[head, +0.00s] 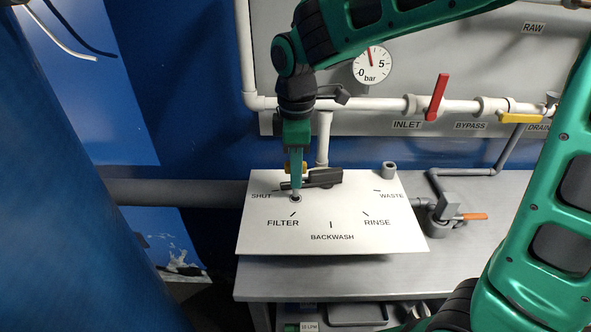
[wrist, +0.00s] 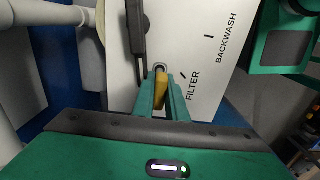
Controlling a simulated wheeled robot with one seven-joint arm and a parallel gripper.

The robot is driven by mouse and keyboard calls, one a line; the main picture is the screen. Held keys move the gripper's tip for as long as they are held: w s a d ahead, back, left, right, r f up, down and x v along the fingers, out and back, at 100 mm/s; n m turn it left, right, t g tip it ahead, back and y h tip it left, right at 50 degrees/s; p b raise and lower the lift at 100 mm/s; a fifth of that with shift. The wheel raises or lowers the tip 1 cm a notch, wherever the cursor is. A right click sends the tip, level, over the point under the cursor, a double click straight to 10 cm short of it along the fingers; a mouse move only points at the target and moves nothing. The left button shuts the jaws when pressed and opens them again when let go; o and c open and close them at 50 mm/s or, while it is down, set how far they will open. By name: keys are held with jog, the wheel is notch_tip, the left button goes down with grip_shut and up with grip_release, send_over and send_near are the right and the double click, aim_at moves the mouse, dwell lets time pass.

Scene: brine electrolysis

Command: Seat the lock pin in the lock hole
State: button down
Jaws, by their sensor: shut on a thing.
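The white selector plate (head: 250,230) carries the labels SHUT, FILTER, BACKWASH, RINSE and WASTE. My gripper (head: 296,176) points down over its left part, between SHUT and FILTER, and is shut on the lock pin. The pin's yellow part (wrist: 161,88) shows between the fingers in the wrist view. In the head view its pale lower end stands roughly upright at the dark-rimmed lock hole (head: 295,199). I cannot tell how deep the pin sits. The dark selector lever (head: 322,178) lies on the plate just right of the gripper; it also shows in the wrist view (wrist: 138,35).
A short grey socket (head: 389,170) stands at the plate's back right. Behind are white pipes with a red valve handle (head: 436,97), a yellow handle (head: 519,118) and a gauge (head: 372,65). An orange-handled valve (head: 470,216) sits right of the plate on the grey bench (head: 290,284).

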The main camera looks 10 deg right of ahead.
aim_at(296, 195)
jog(key=shift+f, duration=2.1)
dwell(2.7)
jog(key=c, duration=1.7)
grip_release()
jog(key=shift+w+r, duration=0.15)
